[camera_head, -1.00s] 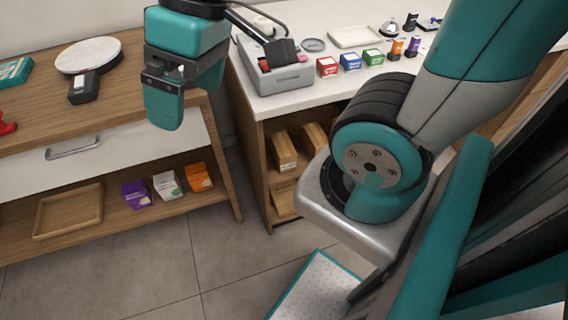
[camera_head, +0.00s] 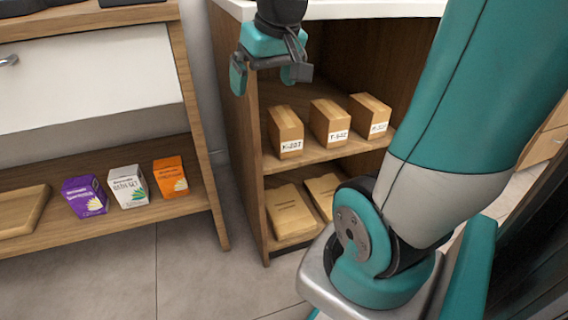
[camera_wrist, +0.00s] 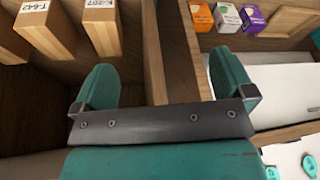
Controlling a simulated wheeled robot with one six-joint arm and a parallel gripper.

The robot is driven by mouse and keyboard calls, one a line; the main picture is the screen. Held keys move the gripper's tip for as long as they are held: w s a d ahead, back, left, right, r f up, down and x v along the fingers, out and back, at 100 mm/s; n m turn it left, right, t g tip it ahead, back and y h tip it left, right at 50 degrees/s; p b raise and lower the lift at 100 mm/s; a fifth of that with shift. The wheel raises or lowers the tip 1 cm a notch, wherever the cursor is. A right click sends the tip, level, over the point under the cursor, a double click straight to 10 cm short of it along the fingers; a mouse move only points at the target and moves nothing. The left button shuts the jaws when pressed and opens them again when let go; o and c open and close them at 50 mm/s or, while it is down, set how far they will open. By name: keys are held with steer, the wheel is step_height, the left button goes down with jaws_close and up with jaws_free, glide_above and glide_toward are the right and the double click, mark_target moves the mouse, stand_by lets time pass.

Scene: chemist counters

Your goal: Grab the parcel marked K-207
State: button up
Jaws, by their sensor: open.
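The parcel marked K-207 (camera_head: 285,124) is a small brown box with a white label. It stands leftmost on the upper shelf of the open cabinet, and it also shows at the top of the wrist view (camera_wrist: 103,32). My gripper (camera_head: 268,77) is open and empty, above and left of the parcel at the cabinet's left side panel, apart from the parcel. In the wrist view my gripper (camera_wrist: 165,70) has that panel's edge (camera_wrist: 152,45) between its fingers, while the parcel lies beyond the left finger.
A parcel marked T-642 (camera_head: 329,122) and a third parcel (camera_head: 370,116) stand to the right on the shelf (camera_head: 325,155). Flat brown packets (camera_head: 290,211) lie below. The white counter top (camera_head: 380,8) overhangs. Purple (camera_head: 85,196), white (camera_head: 128,187) and orange (camera_head: 170,177) boxes stand on the left unit.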

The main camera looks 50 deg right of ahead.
mark_target(285, 116)
steer(key=s+d+f+m+h+b, duration=0.1)
steer(key=d+f+m+b, duration=0.1)
steer(key=d+f+b, duration=0.4)
steer(key=s+d+f+m+h+b, duration=0.1)
steer(key=d+f+b, duration=0.2)
steer(key=f+b, duration=0.55)
steer(key=shift+m, duration=0.3)
steer(key=w+d+b, duration=0.1)
steer(key=w+d, duration=0.1)
steer(key=w, duration=0.1)
steer(key=w+d+b, duration=0.1)
steer(key=w+d, duration=0.1)
steer(key=w, duration=0.1)
steer(key=w+d+b, duration=0.1)
steer(key=w+d, duration=0.1)
steer(key=w, duration=0.1)
steer(key=shift+w+d+f+b, duration=0.1)
steer(key=shift+w+d+b, duration=0.15)
steer(key=shift+d+b, duration=0.15)
steer(key=b+x, duration=0.3)
steer(key=x, duration=0.2)
steer(key=shift+b, duration=0.4)
steer(key=shift+d, duration=0.1)
steer(key=shift+f, duration=0.2)
steer(key=c, duration=1.1)
steer(key=shift+c, duration=0.2)
steer(key=shift+r, duration=0.15)
